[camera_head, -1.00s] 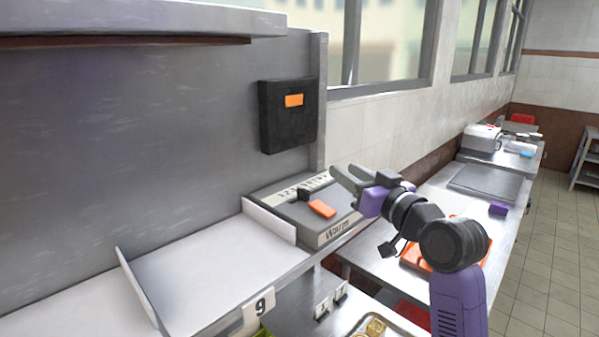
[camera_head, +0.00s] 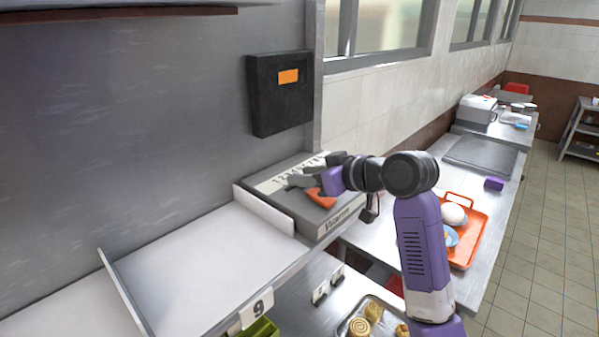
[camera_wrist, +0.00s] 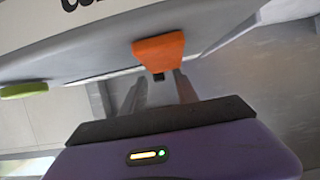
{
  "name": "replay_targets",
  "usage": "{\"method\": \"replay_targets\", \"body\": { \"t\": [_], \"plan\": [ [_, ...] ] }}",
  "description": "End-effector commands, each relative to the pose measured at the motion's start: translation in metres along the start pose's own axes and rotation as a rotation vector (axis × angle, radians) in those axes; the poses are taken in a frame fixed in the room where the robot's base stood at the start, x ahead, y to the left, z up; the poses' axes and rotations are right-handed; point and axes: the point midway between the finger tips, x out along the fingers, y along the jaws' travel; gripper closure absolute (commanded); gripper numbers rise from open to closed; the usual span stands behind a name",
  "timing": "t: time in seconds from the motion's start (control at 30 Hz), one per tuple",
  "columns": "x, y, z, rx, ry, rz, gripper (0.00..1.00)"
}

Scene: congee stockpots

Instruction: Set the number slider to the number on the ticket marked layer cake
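The slider box (camera_head: 322,222) is grey, with a pale number strip (camera_head: 285,178) along its back and "Warm" on its front. An orange piece (camera_head: 322,198) lies on its top; an orange piece with a small dark tip also shows in the wrist view (camera_wrist: 158,50). My gripper (camera_head: 298,181) is over the box, its fingers near the strip and the orange piece. In the wrist view its fingers (camera_wrist: 160,92) are apart, with nothing clearly held. The black slider knob is hidden or unclear behind my gripper. No ticket reading layer cake is legible.
A tag with 9 (camera_head: 257,309) hangs at the front shelf edge. Small cards (camera_head: 319,293) stand by a pastry tray (camera_head: 343,325) below. A black box with an orange patch (camera_head: 262,100) is on the wall. An orange tray (camera_head: 480,240) lies right of my arm.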

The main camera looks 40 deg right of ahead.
Motion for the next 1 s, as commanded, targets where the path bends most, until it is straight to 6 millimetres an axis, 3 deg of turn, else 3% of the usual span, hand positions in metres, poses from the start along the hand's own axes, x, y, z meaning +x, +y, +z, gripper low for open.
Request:
{"method": "replay_targets", "body": {
  "t": [0.2, 0.47, 0.5, 0.7, 1.0],
  "plan": [
    [0.018, 0.000, -0.001, 0.001, 0.000, -0.001, 0.64],
    [0.020, 0.000, 0.000, 0.000, 0.000, 0.000, 0.64],
    [0.020, 0.000, 0.000, 0.000, 0.000, 0.000, 0.66],
    [0.020, 0.000, 0.000, 0.000, 0.001, 0.000, 1.00],
    [0.020, 0.000, 0.000, 0.000, 0.001, 0.000, 1.00]
  ]
}}
